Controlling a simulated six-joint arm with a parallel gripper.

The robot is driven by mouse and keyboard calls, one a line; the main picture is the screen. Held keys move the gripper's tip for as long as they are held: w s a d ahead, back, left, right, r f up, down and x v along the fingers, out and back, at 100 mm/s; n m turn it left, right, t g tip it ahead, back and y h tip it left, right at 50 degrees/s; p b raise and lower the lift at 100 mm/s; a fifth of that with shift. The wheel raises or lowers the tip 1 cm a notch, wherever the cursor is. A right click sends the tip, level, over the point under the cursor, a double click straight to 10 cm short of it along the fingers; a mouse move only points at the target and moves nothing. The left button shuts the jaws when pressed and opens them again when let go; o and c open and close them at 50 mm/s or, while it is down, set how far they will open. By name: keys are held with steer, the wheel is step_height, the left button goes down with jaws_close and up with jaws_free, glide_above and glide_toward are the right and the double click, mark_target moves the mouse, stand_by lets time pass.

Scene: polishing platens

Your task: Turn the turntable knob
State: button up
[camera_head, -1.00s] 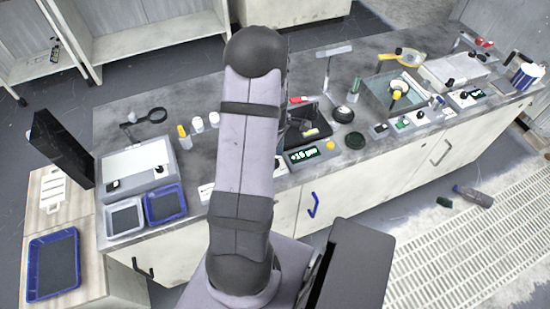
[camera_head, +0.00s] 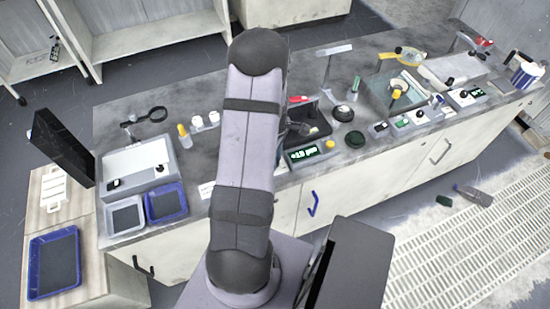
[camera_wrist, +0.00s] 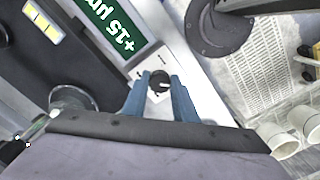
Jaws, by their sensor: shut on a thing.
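A small round black knob (camera_wrist: 158,86) with a light mark sits on a pale panel, close to a green display (camera_wrist: 120,28) that reads about "+15 µm" in the wrist view. My gripper (camera_wrist: 160,77) has its two blue fingers on either side of the knob, shut on it. In the head view the display unit (camera_head: 310,153) stands at the front of the bench, just right of my arm. My arm hides the knob and most of the gripper there.
A yellow button (camera_head: 330,145) and a dark green round piece (camera_head: 355,140) lie right of the display. A black dial (camera_head: 343,113) stands behind them. Blue-rimmed trays (camera_head: 166,202) sit on the left.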

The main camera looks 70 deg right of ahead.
steer(key=shift+m, duration=0.3)
steer(key=m, duration=0.3)
steer(key=shift+m, duration=0.3)
steer(key=m, duration=0.9)
steer(key=shift+w, duration=0.1)
steer(key=shift+m, duration=2.3)
steer(key=o, duration=1)
steer(key=shift+o, duration=0.2)
